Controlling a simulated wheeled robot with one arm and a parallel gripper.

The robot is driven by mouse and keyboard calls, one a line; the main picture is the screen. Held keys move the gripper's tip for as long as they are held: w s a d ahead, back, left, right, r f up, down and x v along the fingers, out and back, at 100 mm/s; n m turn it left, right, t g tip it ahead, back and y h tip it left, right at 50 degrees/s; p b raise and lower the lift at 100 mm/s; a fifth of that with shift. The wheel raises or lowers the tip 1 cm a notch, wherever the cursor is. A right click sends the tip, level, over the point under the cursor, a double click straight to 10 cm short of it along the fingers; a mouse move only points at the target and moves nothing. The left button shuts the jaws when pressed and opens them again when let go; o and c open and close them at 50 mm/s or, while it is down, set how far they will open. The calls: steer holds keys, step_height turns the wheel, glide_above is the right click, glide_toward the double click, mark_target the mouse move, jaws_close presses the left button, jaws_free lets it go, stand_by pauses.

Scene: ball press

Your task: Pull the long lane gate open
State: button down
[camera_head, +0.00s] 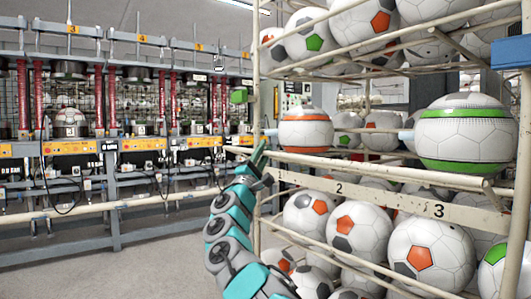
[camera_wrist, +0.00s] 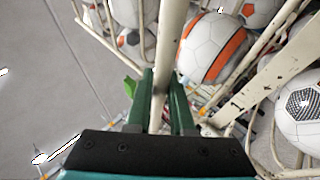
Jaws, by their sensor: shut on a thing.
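My gripper (camera_head: 262,153) is at the left front corner of the ball rack, in front of its upright post. In the wrist view its green fingers (camera_wrist: 163,95) stand on both sides of a cream bar (camera_wrist: 166,70) and are shut on it. I take this bar to be the long lane gate, the long cream rail (camera_head: 400,171) that runs along the rack front at middle height. An orange-banded ball (camera_head: 305,131) sits just behind the rail, and also shows in the wrist view (camera_wrist: 212,48). A green-banded ball (camera_head: 465,134) sits further right.
A number plate (camera_head: 390,201) marked 2 and 3 runs below the rail. Lower lanes hold several balls (camera_head: 362,228), and upper shelves hold more. A row of press machines (camera_head: 70,150) stands at the left behind a low rail. The grey floor (camera_head: 150,262) between is clear.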

steer(key=shift+s+a+r+t, duration=0.3)
steer(key=shift+s+a+r, duration=0.25)
steer(key=shift+a, duration=0.25)
steer(key=c, duration=1)
jaws_free()
steer(key=shift+s+a, duration=0.1)
steer(key=shift+a, duration=0.05)
steer(key=shift+o, duration=1)
steer(key=shift+f, duration=0.15)
steer(key=shift+w+d+f, duration=0.1)
steer(key=shift+w+d, duration=0.15)
steer(key=shift+d, duration=0.1)
